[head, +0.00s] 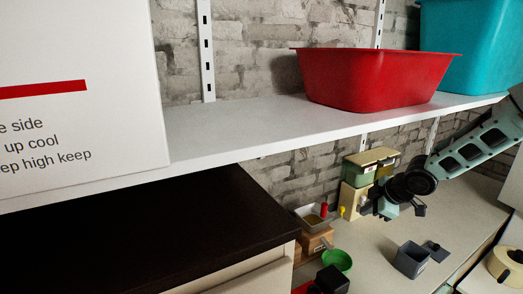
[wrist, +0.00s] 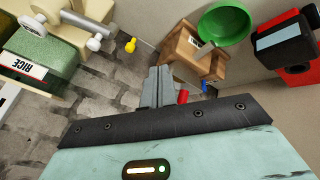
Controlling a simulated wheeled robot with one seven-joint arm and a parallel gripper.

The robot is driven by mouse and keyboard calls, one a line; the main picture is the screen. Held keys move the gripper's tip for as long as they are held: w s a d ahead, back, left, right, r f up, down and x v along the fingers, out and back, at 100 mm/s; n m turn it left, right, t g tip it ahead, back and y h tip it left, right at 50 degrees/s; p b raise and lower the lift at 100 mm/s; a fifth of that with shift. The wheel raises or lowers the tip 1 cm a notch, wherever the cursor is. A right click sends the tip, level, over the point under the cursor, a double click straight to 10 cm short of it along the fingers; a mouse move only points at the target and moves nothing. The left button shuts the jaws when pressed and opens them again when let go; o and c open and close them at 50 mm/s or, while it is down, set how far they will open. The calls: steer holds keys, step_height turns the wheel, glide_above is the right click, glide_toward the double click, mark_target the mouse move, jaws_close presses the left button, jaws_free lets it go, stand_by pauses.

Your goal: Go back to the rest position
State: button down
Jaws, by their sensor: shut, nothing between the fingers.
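My gripper (head: 388,210) hangs over the pale worktop in the head view, at the end of my arm, which reaches in from the right. It is in front of a green box on a cream stand and above the grey open box. In the wrist view my gripper (wrist: 158,85) shows its two grey fingers pressed together, with nothing between them. The fingertips appear in front of the brick wall and beside a wooden block. No object is held.
A white shelf (head: 250,122) with a red tub (head: 375,80) and teal bin (head: 470,45) runs above. On the worktop (head: 375,235) are a green box (head: 362,172), green bowl (head: 338,262), and grey box (head: 411,260). A dark countertop (head: 150,235) fills the lower left.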

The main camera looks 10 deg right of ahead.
steer(key=s+a+m+g+h+b, duration=0.1)
steer(key=s+a+b, duration=0.1)
steer(key=s+a, duration=0.3)
steer(key=s+a+g+b, duration=0.1)
steer(key=s+a+b, duration=0.1)
steer(key=a, duration=0.5)
steer(key=s+a+m+g+b, duration=0.2)
steer(key=s+a+b, duration=0.2)
steer(key=s, duration=1.1)
steer(key=s+a+f+m+g+h+b, duration=0.1)
steer(key=s+a, duration=0.6)
steer(key=s, duration=0.8)
steer(key=m+g+b, duration=0.1)
steer(key=m+b, duration=0.1)
steer(key=b, duration=0.1)
steer(key=shift+s+a+f, duration=0.2)
steer(key=shift+a+f, duration=0.05)
steer(key=shift+a, duration=0.15)
